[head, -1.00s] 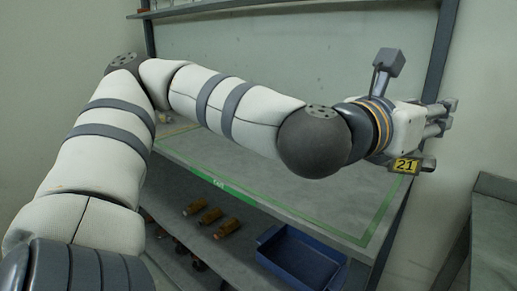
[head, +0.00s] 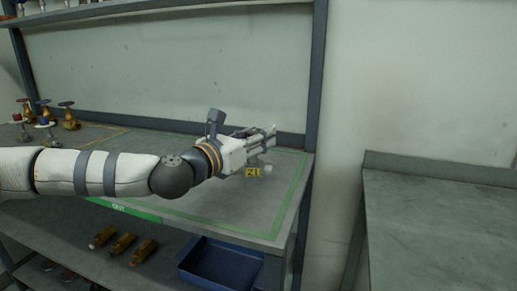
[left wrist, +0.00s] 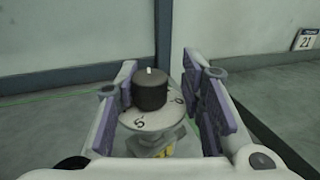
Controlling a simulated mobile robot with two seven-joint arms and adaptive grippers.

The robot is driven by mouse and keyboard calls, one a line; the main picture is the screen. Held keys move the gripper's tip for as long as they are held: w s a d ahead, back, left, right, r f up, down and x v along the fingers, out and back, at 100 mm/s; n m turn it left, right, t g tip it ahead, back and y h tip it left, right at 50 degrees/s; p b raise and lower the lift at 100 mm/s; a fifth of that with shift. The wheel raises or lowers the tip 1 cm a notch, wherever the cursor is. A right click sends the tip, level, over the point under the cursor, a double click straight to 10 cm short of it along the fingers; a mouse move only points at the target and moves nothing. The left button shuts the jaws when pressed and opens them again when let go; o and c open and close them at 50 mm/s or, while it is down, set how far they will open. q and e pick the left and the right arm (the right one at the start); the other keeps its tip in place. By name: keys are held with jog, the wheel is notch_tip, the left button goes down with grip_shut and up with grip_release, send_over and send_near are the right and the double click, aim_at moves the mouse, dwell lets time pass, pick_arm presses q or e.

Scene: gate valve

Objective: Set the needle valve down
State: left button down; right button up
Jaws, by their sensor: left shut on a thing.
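The needle valve (left wrist: 152,107) is between the fingers of my left gripper (left wrist: 165,100) in the left wrist view. It has a black knob on a pale round dial marked 5 and 0. Its lower body is mostly hidden. In the head view my left gripper (head: 262,145) is shut on it over the right end of the workbench (head: 220,200), inside the green outline. I cannot tell whether the valve touches the bench. My right gripper is not in view.
Several valves (head: 68,116) stand at the bench's left. A grey upright (head: 316,80) stands at the bench's right end. Brass-coloured parts (head: 123,243) and a blue tray (head: 220,262) are on the lower shelf. A second table (head: 440,210) to the right is bare where visible.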

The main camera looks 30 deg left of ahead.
aim_at(257, 163)
pick_arm(q)
jog(key=shift+d+f+b, duration=0.1)
jog(key=shift+f+b, duration=0.2)
jog(key=shift+f, duration=1.3)
jog(key=c, duration=1.1)
grip_release()
jog(key=shift+o, duration=0.2)
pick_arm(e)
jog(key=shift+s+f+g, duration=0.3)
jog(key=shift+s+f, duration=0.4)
